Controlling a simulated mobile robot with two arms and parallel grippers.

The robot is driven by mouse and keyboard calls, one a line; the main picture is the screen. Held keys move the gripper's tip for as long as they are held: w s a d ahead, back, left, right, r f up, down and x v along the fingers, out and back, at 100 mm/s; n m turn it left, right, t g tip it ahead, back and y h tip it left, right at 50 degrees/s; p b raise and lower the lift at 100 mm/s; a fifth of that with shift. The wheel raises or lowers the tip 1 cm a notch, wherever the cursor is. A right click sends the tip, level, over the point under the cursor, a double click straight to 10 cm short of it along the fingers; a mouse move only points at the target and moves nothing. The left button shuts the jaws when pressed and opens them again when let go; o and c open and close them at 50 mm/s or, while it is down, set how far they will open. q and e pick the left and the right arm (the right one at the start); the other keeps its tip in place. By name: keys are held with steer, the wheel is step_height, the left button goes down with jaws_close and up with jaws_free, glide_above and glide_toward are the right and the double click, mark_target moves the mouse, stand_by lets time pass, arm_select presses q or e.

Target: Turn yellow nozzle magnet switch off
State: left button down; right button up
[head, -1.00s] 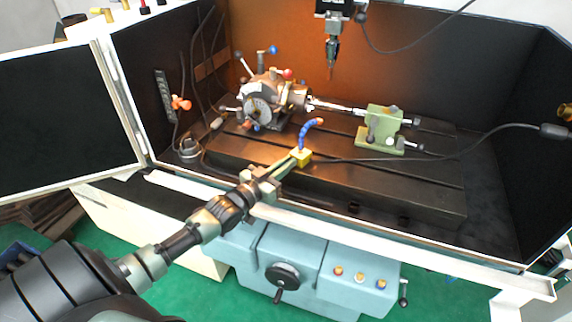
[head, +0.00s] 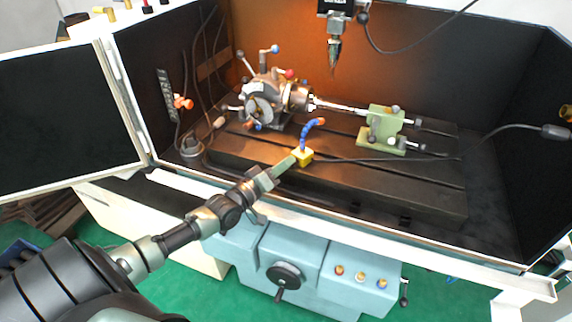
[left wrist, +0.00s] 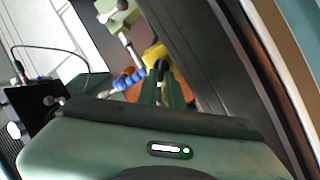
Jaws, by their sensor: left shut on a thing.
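The yellow nozzle magnet (head: 304,155) is a small block on the front part of the dark machine table, with a blue segmented hose (head: 308,131) ending in an orange tip. My left gripper (head: 291,162) reaches it from the front left, its fingers seen nearly edge-on and shut at the block's near side. In the left wrist view the fingers (left wrist: 163,94) are close together against the yellow block (left wrist: 157,58). The switch itself is hidden between the fingertips. The blue hose (left wrist: 128,79) stands left of the fingers there. My right gripper is not in view.
An indexing chuck (head: 265,98) with several lever knobs stands behind, in line with a green tailstock (head: 385,128). A spindle tool (head: 335,55) hangs above. The white front sill (head: 330,223) lies below my arm.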

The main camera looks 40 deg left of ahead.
arm_select(q)
steer(key=n, duration=0.1)
steer(key=n+b, duration=0.1)
steer(key=n, duration=0.2)
steer(key=shift+a+f+n, duration=0.15)
steer(key=shift+f+n, duration=0.15)
steer(key=shift+f+n+b, duration=0.1)
steer(key=shift+n+b, duration=0.85)
steer(key=shift+n, duration=0.95)
steer(key=c, duration=1.6)
jaws_free()
steer(key=shift+o, duration=0.2)
